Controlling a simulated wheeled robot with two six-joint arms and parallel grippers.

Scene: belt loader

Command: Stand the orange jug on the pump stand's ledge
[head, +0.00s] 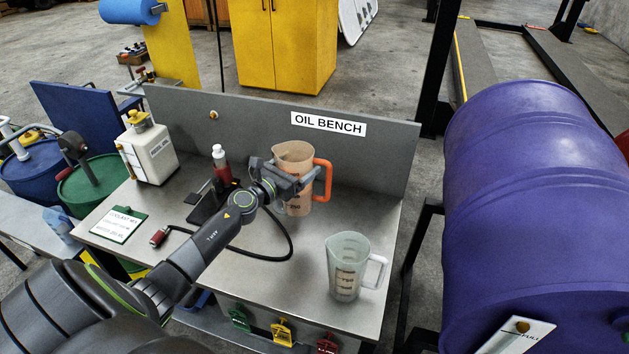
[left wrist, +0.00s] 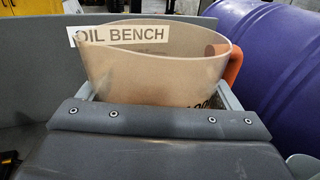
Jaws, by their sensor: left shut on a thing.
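The orange jug (head: 296,160) is a translucent tan-orange measuring jug with a bright orange handle (head: 324,182), upright at the back of the oil bench. My left gripper (head: 294,184) is shut on its body; I cannot tell whether its base touches the bench. In the left wrist view the jug (left wrist: 150,78) fills the space between the fingers, its handle to the right. A grey ledge (head: 25,180) runs in front of the drums with pumps at the left; I cannot tell if it is the pump stand's ledge. My right gripper is not in view.
A clear measuring jug (head: 344,270) stands at the bench's front right. A white canister (head: 149,150), a clipboard (head: 119,224), a black hose (head: 262,255) and a red-and-white bottle (head: 221,168) are on the bench (head: 240,285). A big purple drum (head: 540,200) lies to the right.

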